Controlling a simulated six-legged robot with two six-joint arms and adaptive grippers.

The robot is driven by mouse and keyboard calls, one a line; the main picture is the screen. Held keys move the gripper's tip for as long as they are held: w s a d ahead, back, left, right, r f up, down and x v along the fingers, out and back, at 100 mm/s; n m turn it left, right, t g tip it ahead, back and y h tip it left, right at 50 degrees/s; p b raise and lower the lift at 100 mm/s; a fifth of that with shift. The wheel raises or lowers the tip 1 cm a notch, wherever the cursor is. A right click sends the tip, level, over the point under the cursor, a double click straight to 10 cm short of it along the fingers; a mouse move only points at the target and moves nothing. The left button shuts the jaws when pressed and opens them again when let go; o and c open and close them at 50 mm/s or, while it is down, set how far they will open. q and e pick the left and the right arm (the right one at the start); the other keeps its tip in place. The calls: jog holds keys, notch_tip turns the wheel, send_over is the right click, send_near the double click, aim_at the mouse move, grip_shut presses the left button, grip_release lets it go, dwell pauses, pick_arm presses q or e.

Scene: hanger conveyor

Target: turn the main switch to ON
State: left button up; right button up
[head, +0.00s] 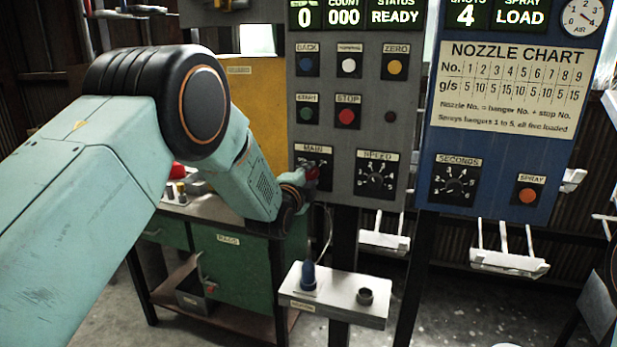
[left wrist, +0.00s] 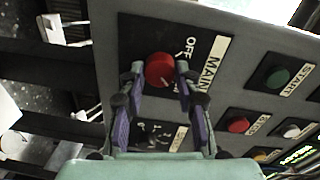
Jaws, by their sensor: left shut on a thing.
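The main switch is a red round knob (left wrist: 160,68) on a black plate labelled MAIN, with an OFF mark beside it in the left wrist view. In the head view its red knob (head: 312,172) shows at the lower left of the grey panel, partly hidden by my gripper. My left gripper (head: 301,187) is at the knob. In the left wrist view its two fingers (left wrist: 160,75) stand on either side of the knob, shut on it. I cannot tell exactly where the knob points. My right gripper is not in view.
The grey panel (head: 335,120) also carries a SPEED dial (head: 376,178), a STOP button (head: 347,116) and several other buttons. A blue panel (head: 500,150) stands to the right. Below is a small shelf (head: 340,303) with a blue-topped thing (head: 308,275). A green cabinet (head: 235,265) stands behind my arm.

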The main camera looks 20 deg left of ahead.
pick_arm(q)
jog(key=shift+r, duration=0.1)
jog(key=o, duration=1.2)
jog(key=shift+c, duration=0.2)
jog(key=s, duration=1.2)
jog(key=shift+a+r, duration=0.2)
jog(key=shift+r, duration=0.05)
